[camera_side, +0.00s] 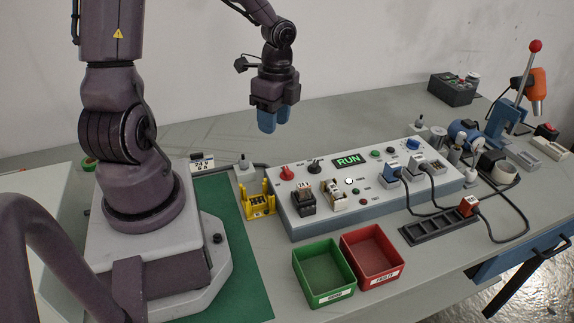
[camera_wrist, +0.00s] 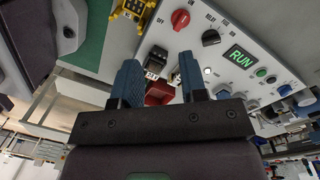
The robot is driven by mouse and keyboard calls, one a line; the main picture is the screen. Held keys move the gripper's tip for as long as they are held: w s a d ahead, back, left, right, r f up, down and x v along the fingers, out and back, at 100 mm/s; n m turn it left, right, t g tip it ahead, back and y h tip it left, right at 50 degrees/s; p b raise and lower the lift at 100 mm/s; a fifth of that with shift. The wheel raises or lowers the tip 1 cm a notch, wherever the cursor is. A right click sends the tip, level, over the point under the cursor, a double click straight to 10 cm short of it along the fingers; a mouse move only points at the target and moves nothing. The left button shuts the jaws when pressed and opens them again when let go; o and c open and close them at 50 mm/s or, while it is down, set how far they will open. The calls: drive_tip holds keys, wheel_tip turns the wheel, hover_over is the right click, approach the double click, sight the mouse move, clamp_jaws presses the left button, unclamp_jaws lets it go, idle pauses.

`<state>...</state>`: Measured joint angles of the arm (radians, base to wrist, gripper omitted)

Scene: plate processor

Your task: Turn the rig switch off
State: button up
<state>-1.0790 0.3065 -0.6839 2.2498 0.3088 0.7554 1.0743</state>
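The control box (camera_side: 300,213) on the bench has a lit green RUN display (camera_side: 347,160), which also reads RUN in the wrist view (camera_wrist: 240,57). A red rotary knob (camera_side: 287,173) sits at the box's left end; it also shows in the wrist view (camera_wrist: 181,19). A black selector knob (camera_side: 314,166) is to its right and shows in the wrist view (camera_wrist: 211,38).
Black and white plug-in modules (camera_side: 303,201) stand on the box front, with cabled plugs (camera_side: 393,176) to the right. A yellow holder (camera_side: 258,201) is left of the box. Green (camera_side: 325,298) and red (camera_side: 374,276) bins stand in front. Space above the box is clear.

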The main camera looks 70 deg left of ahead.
sight(287, 170)
drive_tip(key=w+f+m, duration=0.1)
drive_tip(key=f+m, duration=0.1)
drive_tip(key=f, duration=0.2)
drive_tip(key=w+f+m, duration=0.1)
drive_tip(key=f+m, duration=0.2)
drive_tip(key=f, duration=0.1)
drive_tip(key=f+m+t, duration=0.1)
drive_tip(key=f+m, duration=0.1)
drive_tip(key=f, duration=0.3)
drive_tip(key=shift+w+m, duration=0.3)
drive_tip(key=shift+w, duration=0.1)
drive_tip(key=shift+c, duration=0.2)
clamp_jaws()
